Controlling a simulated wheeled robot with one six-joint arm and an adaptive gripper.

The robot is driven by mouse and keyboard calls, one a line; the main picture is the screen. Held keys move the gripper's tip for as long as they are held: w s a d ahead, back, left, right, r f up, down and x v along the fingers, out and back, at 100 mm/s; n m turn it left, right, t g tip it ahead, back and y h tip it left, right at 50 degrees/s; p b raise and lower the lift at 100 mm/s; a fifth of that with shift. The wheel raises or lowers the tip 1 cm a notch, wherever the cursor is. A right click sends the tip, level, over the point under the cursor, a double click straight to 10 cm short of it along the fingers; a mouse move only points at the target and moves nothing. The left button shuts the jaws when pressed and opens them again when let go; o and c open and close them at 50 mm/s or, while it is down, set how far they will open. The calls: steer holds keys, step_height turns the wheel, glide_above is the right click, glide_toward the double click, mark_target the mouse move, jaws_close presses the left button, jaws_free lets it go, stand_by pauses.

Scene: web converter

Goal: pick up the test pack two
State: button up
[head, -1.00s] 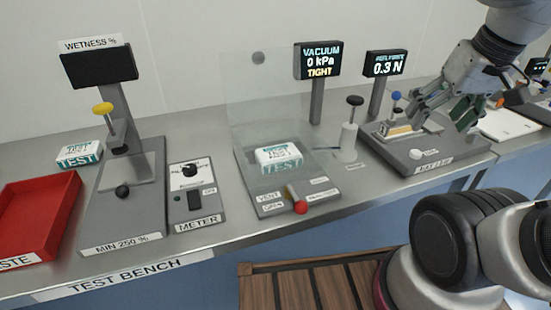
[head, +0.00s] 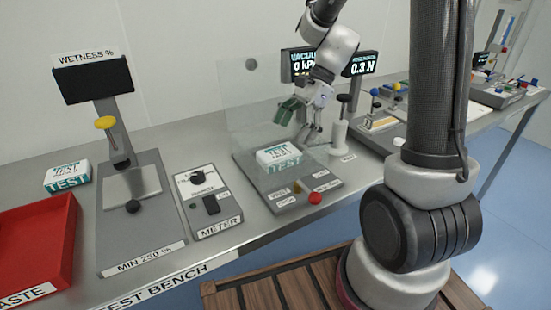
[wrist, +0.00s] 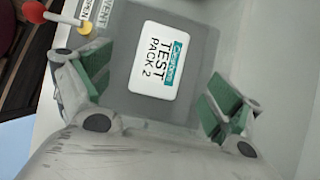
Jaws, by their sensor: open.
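Test pack two (head: 279,158) is a white pack with a teal band, lying flat on the grey vacuum station plate. In the wrist view its label (wrist: 157,60) reads "TEST PACK 2". My gripper (head: 299,122) is open and empty, above and slightly behind the pack in the head view. In the wrist view my gripper (wrist: 160,100) has its green-padded fingers spread wide on either side of the pack, apart from it. A clear panel (head: 250,105) stands upright at the back of the station.
Another white and teal pack (head: 67,178) lies at the left, near the red waste tray (head: 62,235). The wetness station (head: 140,225) and meter (head: 206,200) stand left of the vacuum station. A red-knobbed lever (head: 315,198) is at its front; a white post (head: 338,137) stands right.

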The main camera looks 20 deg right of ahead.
mark_target(279, 152)
steer(key=x, duration=0.7)
steer(key=shift+f, duration=0.2)
steer(key=c, duration=1.5)
